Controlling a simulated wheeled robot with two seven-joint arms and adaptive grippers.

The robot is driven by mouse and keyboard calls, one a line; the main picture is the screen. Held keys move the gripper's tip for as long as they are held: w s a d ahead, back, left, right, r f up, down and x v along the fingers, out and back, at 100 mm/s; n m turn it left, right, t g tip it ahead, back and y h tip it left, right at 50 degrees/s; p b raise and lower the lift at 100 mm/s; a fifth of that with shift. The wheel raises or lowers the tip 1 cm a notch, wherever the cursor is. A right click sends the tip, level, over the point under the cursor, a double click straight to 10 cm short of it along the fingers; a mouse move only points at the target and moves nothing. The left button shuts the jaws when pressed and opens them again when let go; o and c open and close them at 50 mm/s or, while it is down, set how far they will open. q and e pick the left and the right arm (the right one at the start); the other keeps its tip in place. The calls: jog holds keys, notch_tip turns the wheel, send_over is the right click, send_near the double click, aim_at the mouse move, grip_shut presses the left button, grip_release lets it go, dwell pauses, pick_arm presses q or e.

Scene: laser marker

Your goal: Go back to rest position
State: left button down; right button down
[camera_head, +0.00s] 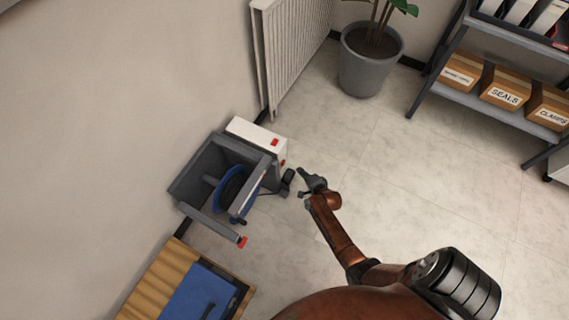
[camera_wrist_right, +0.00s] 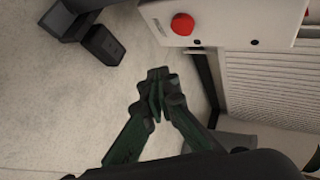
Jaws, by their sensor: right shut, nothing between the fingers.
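My right gripper (camera_head: 309,183) is at the end of the brown-orange arm, just right of the laser marker (camera_head: 258,136) in the head view. Its fingers are closed together with nothing between them in the right wrist view (camera_wrist_right: 157,78). The marker has a white control box with red buttons and a grey open-topped housing (camera_head: 200,163). A blue round part (camera_head: 238,193) sits inside the housing. A red button on the white box (camera_wrist_right: 182,24) shows near the gripper in the wrist view, apart from the fingers. My left gripper is not in view.
A wooden bench (camera_head: 165,276) with a blue mat (camera_head: 200,296) is at the lower left. A radiator (camera_head: 292,45), a potted plant (camera_head: 372,62) and a shelf with labelled boxes (camera_head: 503,90) stand at the back. The floor (camera_head: 400,170) on the right is clear.

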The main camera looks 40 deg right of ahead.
dwell(0.3)
